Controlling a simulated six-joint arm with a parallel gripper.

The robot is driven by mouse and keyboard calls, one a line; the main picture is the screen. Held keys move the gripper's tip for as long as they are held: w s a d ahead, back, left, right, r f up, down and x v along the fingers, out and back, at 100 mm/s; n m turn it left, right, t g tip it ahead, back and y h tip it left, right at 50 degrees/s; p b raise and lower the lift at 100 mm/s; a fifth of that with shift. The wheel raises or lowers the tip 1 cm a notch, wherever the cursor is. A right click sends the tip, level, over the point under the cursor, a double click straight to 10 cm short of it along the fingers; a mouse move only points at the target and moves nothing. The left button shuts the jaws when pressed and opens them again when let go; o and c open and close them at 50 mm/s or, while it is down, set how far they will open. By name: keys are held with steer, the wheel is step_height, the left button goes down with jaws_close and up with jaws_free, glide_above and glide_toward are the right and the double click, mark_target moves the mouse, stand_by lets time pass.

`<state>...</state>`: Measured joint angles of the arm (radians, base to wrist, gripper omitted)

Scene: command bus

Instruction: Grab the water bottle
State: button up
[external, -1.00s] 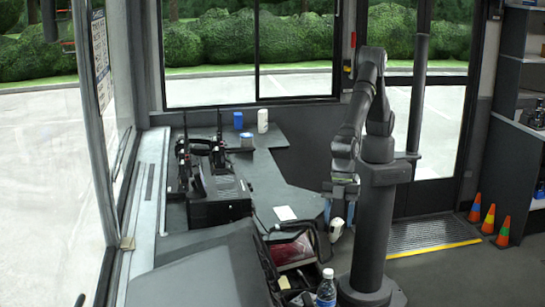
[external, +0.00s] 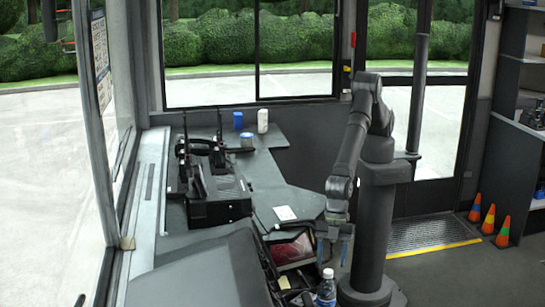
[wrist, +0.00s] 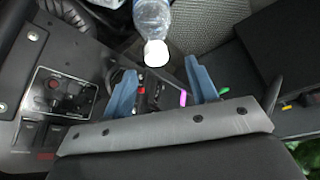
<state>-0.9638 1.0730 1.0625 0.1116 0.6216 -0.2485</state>
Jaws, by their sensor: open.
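The water bottle (external: 327,291) stands upright at the bottom edge of the external view, with a white cap, a clear neck and a blue label. Its lower part is cut off by the frame. In the wrist view the bottle (wrist: 152,14) is at the top, its white cap pointing toward my gripper. My gripper (external: 334,259) is above and just behind the bottle in the external view. In the wrist view the blue fingers of my gripper (wrist: 160,66) are open and empty, with the cap seen near and between their tips.
An open black bag or bin (external: 292,252) with a red item stands left of my gripper. A dark desk (external: 270,185) holds radios (external: 215,195) and a white card (external: 285,213). A grey seat (wrist: 210,22) shows in the wrist view.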

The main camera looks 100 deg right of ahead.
mark_target(328, 271)
steer(key=shift+d+x, duration=0.1)
steer(key=shift+x, duration=1.25)
steer(key=shift+d+x, duration=0.15)
steer(key=shift+x, duration=1.25)
steer(key=shift+w, duration=0.2)
jaws_close()
